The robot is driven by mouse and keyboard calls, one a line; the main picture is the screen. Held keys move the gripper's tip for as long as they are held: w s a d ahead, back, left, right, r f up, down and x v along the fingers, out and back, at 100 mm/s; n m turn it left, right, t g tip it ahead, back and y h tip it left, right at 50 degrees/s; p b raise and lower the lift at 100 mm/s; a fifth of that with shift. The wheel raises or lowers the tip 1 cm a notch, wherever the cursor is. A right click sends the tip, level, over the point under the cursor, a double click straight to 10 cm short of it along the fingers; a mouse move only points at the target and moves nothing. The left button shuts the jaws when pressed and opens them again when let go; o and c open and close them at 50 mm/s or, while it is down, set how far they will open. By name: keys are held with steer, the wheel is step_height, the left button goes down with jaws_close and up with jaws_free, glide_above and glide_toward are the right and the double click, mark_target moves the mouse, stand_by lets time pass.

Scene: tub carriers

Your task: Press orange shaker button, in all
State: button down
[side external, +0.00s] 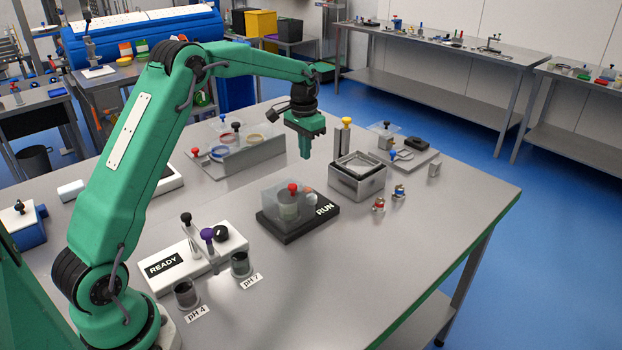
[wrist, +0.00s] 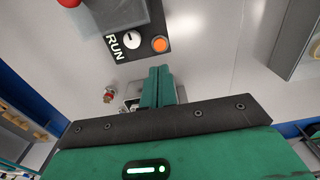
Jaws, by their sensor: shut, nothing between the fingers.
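The shaker is a dark base (side external: 285,233) with the word RUN on its end and a clear box-like cover with a red knob (side external: 292,187) on top. In the wrist view the shaker's dark panel (wrist: 127,55) carries RUN, a white dial (wrist: 132,41) and the round orange button (wrist: 160,44). My gripper (side external: 305,157) is shut and empty, pointing down above the table behind the shaker. In the wrist view my gripper's closed fingertips (wrist: 159,70) appear just below the orange button; the side view shows them raised and apart from the shaker.
An open metal box (side external: 358,182) stands right of the shaker, with small red-and-silver items (side external: 379,205) near it. A READY unit (side external: 165,267) and two pH cups (side external: 186,294) are at front left. A grey rack (side external: 245,157) stands behind. The table's front right is clear.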

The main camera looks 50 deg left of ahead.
steer(key=shift+r, duration=1.45)
steer(key=shift+s, duration=0.1)
steer(key=s+d+r+t, duration=0.1)
steer(key=s+d+r, duration=0.45)
steer(key=s, duration=0.25)
steer(key=s+d+r+t, duration=0.2)
steer(key=s+d+r, duration=0.2)
steer(key=s+r, duration=0.25)
steer(key=s+d+f+t, duration=0.1)
steer(key=s+d+f, duration=0.1)
steer(key=s, duration=0.7)
steer(key=s+d+f+t, duration=0.1)
steer(key=s+d+f, duration=0.1)
steer(key=s, duration=0.6)
steer(key=shift+s+d, duration=0.4)
steer(key=shift+d, duration=0.3)
